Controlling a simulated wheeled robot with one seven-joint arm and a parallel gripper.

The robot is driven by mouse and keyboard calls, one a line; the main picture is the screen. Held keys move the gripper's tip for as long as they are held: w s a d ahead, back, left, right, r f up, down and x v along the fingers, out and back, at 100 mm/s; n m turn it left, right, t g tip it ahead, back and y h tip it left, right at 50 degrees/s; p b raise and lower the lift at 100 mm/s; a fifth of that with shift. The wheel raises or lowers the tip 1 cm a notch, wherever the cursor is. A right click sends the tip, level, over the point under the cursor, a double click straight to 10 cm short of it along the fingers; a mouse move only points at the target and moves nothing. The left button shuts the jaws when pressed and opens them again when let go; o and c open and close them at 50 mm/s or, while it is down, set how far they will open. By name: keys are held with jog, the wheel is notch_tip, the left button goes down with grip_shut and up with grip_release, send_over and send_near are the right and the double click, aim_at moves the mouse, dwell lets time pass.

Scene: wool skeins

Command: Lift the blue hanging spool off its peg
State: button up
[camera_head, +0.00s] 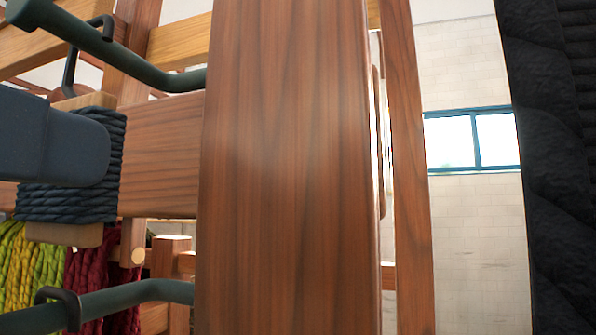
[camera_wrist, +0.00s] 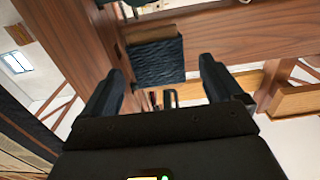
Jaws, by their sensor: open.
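The blue spool (camera_head: 72,204) hangs at the left of the head view, dark blue yarn wound on a pale wooden core. A black hook (camera_head: 70,66) rises from it to a dark green peg (camera_head: 125,55). A dark rounded part of my arm or gripper covers its middle. In the wrist view the spool (camera_wrist: 158,62) shows upright beyond and between the two fingers of my gripper (camera_wrist: 164,76). My gripper is open, with nothing between its pads that I can make out. I cannot tell how far the fingers are from the spool.
A broad wooden post (camera_head: 285,170) fills the middle of the head view, right of the spool. A lower green peg (camera_head: 135,293) carries a black hook. Yellow-green skeins (camera_head: 25,262) and dark red skeins (camera_head: 90,275) hang below the spool. A wooden beam (camera_head: 160,150) runs behind it.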

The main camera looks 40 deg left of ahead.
jog(key=p+x, duration=0.2)
jog(key=x, duration=0.4)
jog(key=shift+w+r, duration=0.1)
jog(key=shift+w, duration=0.3)
jog(key=c, duration=1.1)
